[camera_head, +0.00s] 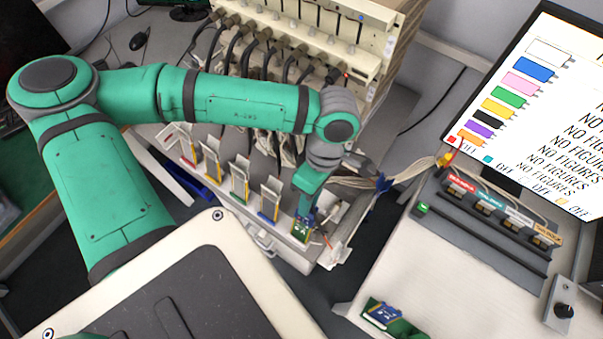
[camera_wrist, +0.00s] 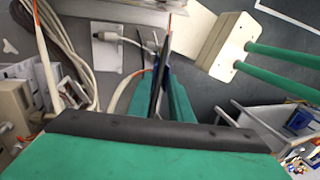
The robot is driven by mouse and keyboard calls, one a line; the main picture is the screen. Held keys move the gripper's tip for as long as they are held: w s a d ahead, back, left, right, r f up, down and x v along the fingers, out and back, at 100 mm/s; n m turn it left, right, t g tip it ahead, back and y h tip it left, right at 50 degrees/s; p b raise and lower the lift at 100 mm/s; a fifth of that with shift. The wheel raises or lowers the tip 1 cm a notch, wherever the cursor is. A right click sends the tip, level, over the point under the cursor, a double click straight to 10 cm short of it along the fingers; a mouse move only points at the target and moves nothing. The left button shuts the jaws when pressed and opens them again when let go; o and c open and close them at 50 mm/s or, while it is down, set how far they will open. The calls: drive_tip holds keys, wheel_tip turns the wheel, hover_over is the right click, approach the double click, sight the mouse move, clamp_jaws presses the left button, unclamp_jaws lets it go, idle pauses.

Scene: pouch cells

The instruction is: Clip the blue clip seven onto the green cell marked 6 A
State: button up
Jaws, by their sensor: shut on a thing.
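My gripper (camera_head: 306,210) points down at the near right end of a row of upright holders. It is shut on a thin piece with blue on it. In the wrist view this thin dark-and-blue piece (camera_wrist: 163,70) shows edge-on between my fingers, so I cannot read any mark or tell whether it is blue clip seven. A small green board (camera_head: 300,231) shows just below my fingertips; I cannot tell whether it touches the held piece. A green item (camera_head: 404,328) lies on the right bench, beside a small blue board (camera_head: 381,313). I cannot make out a 6 A mark.
Holders with coloured feet, such as the blue-footed one (camera_head: 270,198), stand left of my gripper. Behind them is a cable-filled rack (camera_head: 330,45). A dark module strip (camera_head: 490,215) sits on the right bench. A screen (camera_head: 540,100) with coloured labels stands behind. The bench's middle front is clear.

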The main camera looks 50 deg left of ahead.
drive_tip(key=shift+s+f, duration=0.1)
drive_tip(key=shift+f, duration=0.05)
drive_tip(key=o, duration=1.3)
drive_tip(key=shift+o, duration=0.2)
drive_tip(key=s+d+v, duration=0.1)
drive_tip(key=v, duration=0.9)
drive_tip(key=shift+a+r, duration=0.25)
drive_tip(key=shift+r, duration=0.4)
drive_tip(key=shift+s, duration=0.15)
